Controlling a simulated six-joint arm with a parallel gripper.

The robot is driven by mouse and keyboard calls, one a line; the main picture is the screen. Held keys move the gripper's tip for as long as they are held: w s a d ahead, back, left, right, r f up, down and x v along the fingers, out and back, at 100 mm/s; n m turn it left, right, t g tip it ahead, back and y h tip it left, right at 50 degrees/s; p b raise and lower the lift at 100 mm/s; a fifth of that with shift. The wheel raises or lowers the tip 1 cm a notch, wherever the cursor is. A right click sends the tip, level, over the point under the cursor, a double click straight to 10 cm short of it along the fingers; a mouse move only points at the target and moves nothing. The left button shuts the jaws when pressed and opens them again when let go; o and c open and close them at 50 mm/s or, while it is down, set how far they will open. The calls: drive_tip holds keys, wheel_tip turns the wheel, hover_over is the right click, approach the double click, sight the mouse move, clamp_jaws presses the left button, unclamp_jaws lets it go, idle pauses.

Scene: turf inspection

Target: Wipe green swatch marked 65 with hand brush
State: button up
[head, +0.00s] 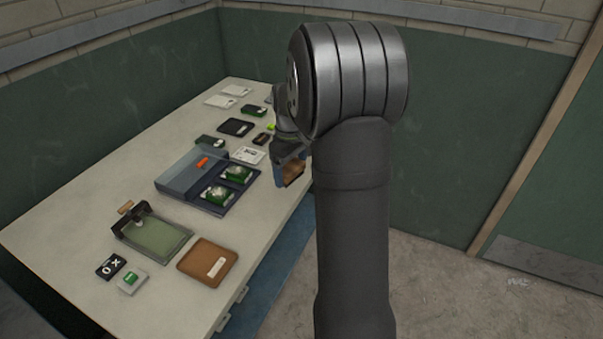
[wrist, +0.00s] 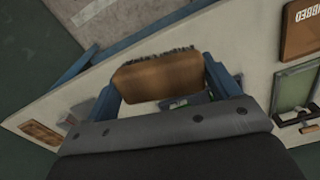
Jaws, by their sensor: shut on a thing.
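My gripper (head: 288,160) is beyond my arm in the head view, over the right edge of the table. Its blue fingers are shut on the hand brush (head: 293,174), a brown block. In the wrist view the brush (wrist: 158,77) lies between the two fingers (wrist: 160,85), with dark bristles along its far edge. Two green swatches, one nearer (head: 216,195) and one farther (head: 236,173), sit in recesses of a blue-grey case (head: 180,178), left of the brush and apart from it. I cannot read 65 on any swatch.
A green pad with a dark frame (head: 155,240) and a brown tray (head: 215,250) lie at the near end. In the wrist view the tray (wrist: 299,45) reads "RUBBED". Small cards and dark trays crowd the far end. A white card (head: 248,155) lies beside the case.

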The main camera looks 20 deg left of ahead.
drive_tip(key=a+m, duration=0.3)
drive_tip(key=a, duration=0.7)
drive_tip(key=m, duration=0.5)
hover_over(226, 189)
drive_tip(key=a, duration=0.2)
drive_tip(key=shift+w+f, duration=0.2)
drive_tip(key=shift+f, duration=1.45)
drive_tip(key=shift+w+f, duration=0.2)
drive_tip(key=shift+f, duration=1.45)
drive_tip(key=shift+s+f, duration=0.75)
drive_tip(key=shift+s+a, duration=0.1)
drive_tip(key=shift+s, duration=2.15)
drive_tip(key=shift+s+d, duration=0.1)
drive_tip(key=shift+d, duration=0.15)
drive_tip(key=shift+w+d, duration=0.2)
drive_tip(key=shift+d, duration=0.1)
drive_tip(key=shift+w, duration=3)
drive_tip(key=shift+s+d, duration=0.5)
drive_tip(key=shift+s+a, duration=0.15)
drive_tip(key=shift+s, duration=2.45)
drive_tip(key=shift+s+r, duration=0.1)
drive_tip(key=shift+r, duration=0.15)
wheel_tip(226, 189, up, 8)
